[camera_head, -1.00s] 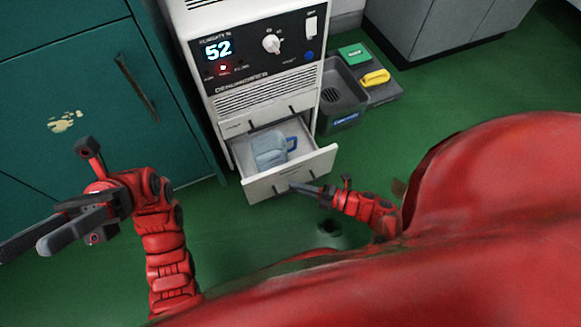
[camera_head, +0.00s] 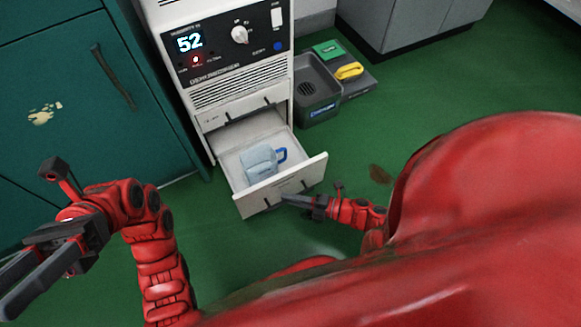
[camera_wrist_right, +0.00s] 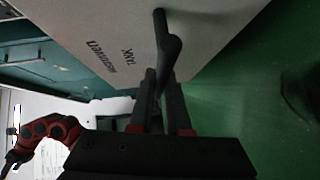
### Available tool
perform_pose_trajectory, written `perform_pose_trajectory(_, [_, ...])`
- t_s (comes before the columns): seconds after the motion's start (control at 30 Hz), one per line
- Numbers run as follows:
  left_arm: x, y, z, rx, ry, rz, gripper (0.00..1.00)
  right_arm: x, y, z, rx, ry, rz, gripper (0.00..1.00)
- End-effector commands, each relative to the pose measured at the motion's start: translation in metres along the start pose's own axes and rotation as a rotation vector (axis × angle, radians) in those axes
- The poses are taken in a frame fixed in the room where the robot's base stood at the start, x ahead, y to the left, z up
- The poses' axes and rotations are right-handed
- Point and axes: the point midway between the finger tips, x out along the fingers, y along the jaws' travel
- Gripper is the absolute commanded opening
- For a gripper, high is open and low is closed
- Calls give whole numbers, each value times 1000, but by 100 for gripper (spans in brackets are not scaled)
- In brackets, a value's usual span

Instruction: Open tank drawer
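The tank drawer (camera_head: 285,183) of the white dehumidifier (camera_head: 222,82) stands pulled out at the bottom of the machine. A pale blue tank (camera_head: 258,163) with a blue handle (camera_head: 282,155) sits inside it. My right gripper (camera_head: 287,198) is at the drawer's front face. In the right wrist view, the dark bar handle (camera_wrist_right: 169,45) of the drawer runs down between my right fingers (camera_wrist_right: 162,90), which look closed around it. The drawer front with printed lettering fills the upper part there. My left gripper (camera_head: 20,280) is open and empty at the far left, away from the drawer.
A green cabinet (camera_head: 70,90) with a dark handle stands left of the dehumidifier. A grey tray (camera_head: 318,95) with a green item (camera_head: 328,49) and a yellow item (camera_head: 349,71) sits on the floor to the right.

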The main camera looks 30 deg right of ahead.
Motion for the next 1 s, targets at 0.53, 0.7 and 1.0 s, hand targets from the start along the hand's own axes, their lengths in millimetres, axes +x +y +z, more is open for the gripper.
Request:
perform_pose_trajectory(0.53, [-2, 1, 2, 3, -16, 8, 50, -3, 0, 0, 1, -1, -1, 45])
perform_pose_trajectory(0.7, [-21, 8, 14, 19, -138, 73, 50, -22, 1, 0, 4, -4, -3, 45])
perform_pose_trajectory(1.0, [-86, 20, 23, 46, -459, 233, 50, -96, 0, 1, 4, -5, -3, 45])
